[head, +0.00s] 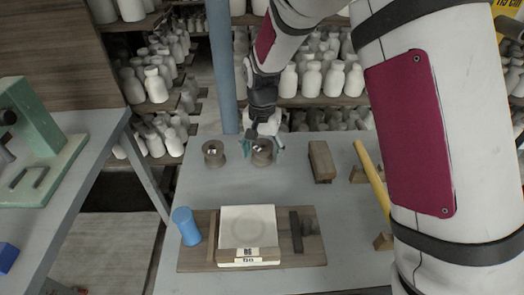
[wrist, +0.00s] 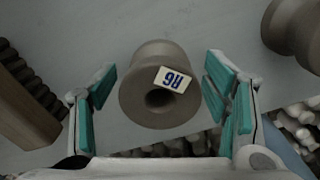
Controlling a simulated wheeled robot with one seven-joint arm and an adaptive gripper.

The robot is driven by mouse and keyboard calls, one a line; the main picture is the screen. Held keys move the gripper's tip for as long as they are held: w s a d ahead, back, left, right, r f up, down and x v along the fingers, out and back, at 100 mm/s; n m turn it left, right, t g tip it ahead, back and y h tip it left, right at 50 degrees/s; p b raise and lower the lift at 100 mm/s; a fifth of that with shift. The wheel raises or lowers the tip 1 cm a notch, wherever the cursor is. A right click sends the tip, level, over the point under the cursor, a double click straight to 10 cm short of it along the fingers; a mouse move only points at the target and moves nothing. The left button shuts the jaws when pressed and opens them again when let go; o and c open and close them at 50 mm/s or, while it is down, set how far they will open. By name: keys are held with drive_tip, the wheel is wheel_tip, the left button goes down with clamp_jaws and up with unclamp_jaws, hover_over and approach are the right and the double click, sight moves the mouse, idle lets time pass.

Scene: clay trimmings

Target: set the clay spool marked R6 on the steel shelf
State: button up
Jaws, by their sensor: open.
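The brown clay spool marked R6 (wrist: 150,105) stands between my gripper's teal-padded fingers in the wrist view, its label on top beside the centre hole. In the head view the same spool (head: 262,158) is the right one of two on the grey table. My gripper (head: 262,148) is over it and open, with a finger on each side. The wrist view shows gaps between the spool and both fingers (wrist: 160,72). I cannot tell which surface is the steel shelf.
A second spool (head: 213,160) stands close to the left. A brown block (head: 321,161) and a yellow bar (head: 371,178) lie to the right. Racks of white bottles (head: 320,78) stand behind.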

sight(263, 145)
wheel_tip(263, 145, up, 12)
drive_tip(key=shift+p, duration=0.65)
drive_tip(key=s+d+r+n+t, duration=0.1)
drive_tip(key=s+d+r+n, duration=0.1)
drive_tip(key=s+d+r, duration=1)
drive_tip(key=s+d+f+n, duration=0.1)
drive_tip(key=s+d, duration=0.1)
drive_tip(key=s, duration=0.8)
drive_tip(key=s+d+f+n+t, duration=0.1)
drive_tip(key=s+d, duration=0.1)
drive_tip(key=s, duration=0.9)
drive_tip(key=shift+d+f, duration=0.15)
drive_tip(key=shift+d, duration=0.05)
drive_tip(key=shift+s, duration=0.1)
wheel_tip(263, 145, up, 10)
drive_tip(key=t+p, duration=0.2)
drive_tip(key=p, duration=0.6)
drive_tip(key=shift+f, duration=0.2)
drive_tip(key=shift+d+r, duration=0.1)
drive_tip(key=shift+r, duration=0.1)
drive_tip(key=shift+c, duration=0.3)
